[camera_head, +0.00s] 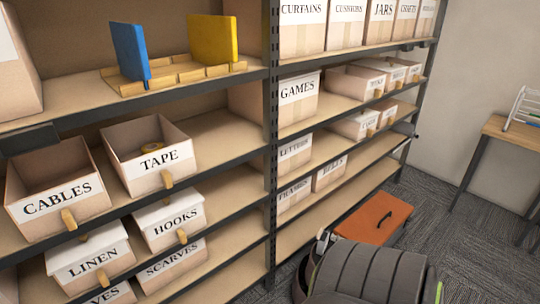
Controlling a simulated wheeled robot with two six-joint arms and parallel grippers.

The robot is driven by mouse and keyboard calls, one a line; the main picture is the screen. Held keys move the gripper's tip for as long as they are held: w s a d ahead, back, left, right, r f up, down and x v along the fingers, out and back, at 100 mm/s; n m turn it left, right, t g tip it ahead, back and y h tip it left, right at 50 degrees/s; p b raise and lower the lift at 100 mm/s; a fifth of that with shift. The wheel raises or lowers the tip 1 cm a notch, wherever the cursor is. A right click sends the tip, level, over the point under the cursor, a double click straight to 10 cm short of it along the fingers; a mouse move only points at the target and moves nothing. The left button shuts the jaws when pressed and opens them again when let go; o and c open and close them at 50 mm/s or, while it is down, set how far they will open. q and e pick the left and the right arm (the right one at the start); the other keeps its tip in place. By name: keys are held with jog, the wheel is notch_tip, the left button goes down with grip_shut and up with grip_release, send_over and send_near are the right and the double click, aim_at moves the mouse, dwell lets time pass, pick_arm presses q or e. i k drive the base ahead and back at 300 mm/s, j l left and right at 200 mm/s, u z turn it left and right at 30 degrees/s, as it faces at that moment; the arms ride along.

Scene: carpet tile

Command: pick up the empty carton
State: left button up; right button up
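An open-topped carton labelled CABLES (57,198) stands on the middle shelf at the left. The part of its inside that shows looks empty. Neither of my grippers shows in the head view.
Lidded boxes HOOKS (168,224) and LINEN (91,257) stand on the shelf below. A blue panel (130,52) and a yellow panel (213,40) stand above in a wooden rack. An orange case (374,218) and a grey bag-like object (368,272) are on the carpet.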

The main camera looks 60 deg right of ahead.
aim_at(323, 235)
jog(key=z, duration=2.4)
jog(key=i+l, duration=0.05)
